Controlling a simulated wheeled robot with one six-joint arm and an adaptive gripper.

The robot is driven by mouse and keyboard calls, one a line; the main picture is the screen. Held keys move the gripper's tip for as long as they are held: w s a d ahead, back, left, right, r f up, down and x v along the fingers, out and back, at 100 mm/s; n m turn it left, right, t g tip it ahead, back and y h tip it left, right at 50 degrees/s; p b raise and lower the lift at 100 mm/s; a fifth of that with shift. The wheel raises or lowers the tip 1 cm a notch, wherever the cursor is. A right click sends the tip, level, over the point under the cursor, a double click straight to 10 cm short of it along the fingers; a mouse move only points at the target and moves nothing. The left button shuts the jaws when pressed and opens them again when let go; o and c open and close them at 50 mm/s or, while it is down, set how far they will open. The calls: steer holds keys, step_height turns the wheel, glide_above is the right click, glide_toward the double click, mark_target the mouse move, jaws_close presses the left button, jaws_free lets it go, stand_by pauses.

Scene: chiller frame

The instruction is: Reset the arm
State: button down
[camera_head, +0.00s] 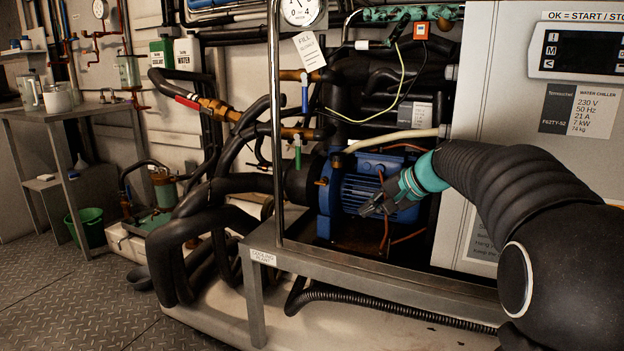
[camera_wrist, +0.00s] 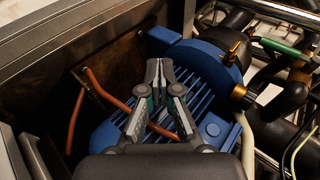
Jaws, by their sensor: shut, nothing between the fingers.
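My gripper (camera_head: 372,207) is at the end of my dark, ribbed arm, which reaches in from the right in the head view. It is in front of the blue finned motor (camera_head: 362,188) inside the chiller frame. In the wrist view my gripper (camera_wrist: 158,68) has its fingertips together with nothing held between them. The blue motor also shows behind the fingers in the wrist view (camera_wrist: 207,62). I cannot tell whether the fingers touch the motor.
A metal frame rail (camera_head: 370,279) runs below my gripper, with an upright post (camera_head: 276,120) to its left. Copper-coloured tubes (camera_wrist: 73,125) pass close to the fingers. A grey panel (camera_head: 484,105) with a display stands at right. The patterned floor (camera_head: 75,300) at left is mostly clear.

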steer(key=s+d+f+n+g+h+p, duration=0.1)
steer(key=s+f+g+h, duration=0.3)
steer(key=s, duration=0.6)
steer(key=s+r+n+t+h+p, duration=0.1)
steer(key=s+n+t+h+p, duration=0.2)
steer(key=s, duration=2.3)
steer(key=n+p, duration=0.2)
steer(key=p, duration=0.3)
steer(key=shift+s+a+r+n, duration=0.15)
steer(key=shift+s+r+n, duration=0.05)
steer(key=shift+r+n, duration=0.1)
